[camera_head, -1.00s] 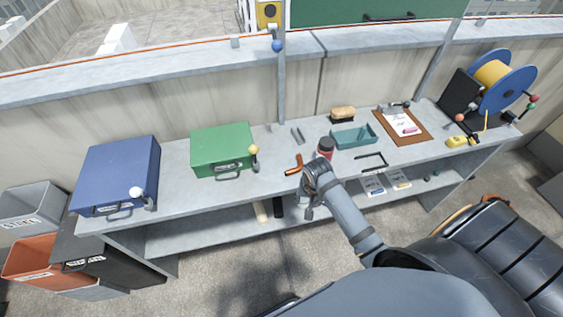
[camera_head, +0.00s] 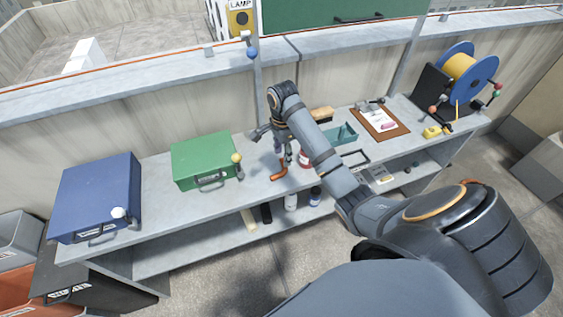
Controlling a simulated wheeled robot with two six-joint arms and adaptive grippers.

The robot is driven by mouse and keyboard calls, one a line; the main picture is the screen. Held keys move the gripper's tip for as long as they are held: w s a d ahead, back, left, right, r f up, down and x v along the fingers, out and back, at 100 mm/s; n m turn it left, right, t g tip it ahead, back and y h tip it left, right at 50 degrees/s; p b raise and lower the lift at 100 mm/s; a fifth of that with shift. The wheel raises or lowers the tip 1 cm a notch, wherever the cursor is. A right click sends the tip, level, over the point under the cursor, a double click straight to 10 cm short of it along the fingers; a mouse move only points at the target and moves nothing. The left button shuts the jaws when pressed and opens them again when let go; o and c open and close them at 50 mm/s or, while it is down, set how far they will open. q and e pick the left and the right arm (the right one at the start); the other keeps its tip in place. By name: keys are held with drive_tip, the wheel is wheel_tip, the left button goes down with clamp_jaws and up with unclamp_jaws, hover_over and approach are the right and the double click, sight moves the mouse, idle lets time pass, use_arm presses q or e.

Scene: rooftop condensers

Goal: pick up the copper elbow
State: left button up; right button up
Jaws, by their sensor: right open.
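The copper elbow (camera_head: 279,175), a small orange-brown bent pipe, lies on the grey bench (camera_head: 220,202) near its front edge, right of the green case. My right gripper (camera_head: 284,157) is open, points down and is just above and behind the elbow in the picture. A gap between the fingers and the elbow is hard to judge. The gripper partly hides the elbow's upper end. My left gripper is not in view.
A green case (camera_head: 203,160) and a blue case (camera_head: 97,197) sit to the left. A teal tray (camera_head: 346,133) and clipboard (camera_head: 380,123) are to the right.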

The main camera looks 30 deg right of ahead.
sight(282, 172)
wheel_tip(282, 172, down, 9)
drive_tip(key=b, duration=0.8)
drive_tip(key=shift+w+f, duration=0.15)
drive_tip(key=shift+f, duration=0.3)
drive_tip(key=shift+r, duration=0.1)
clamp_jaws()
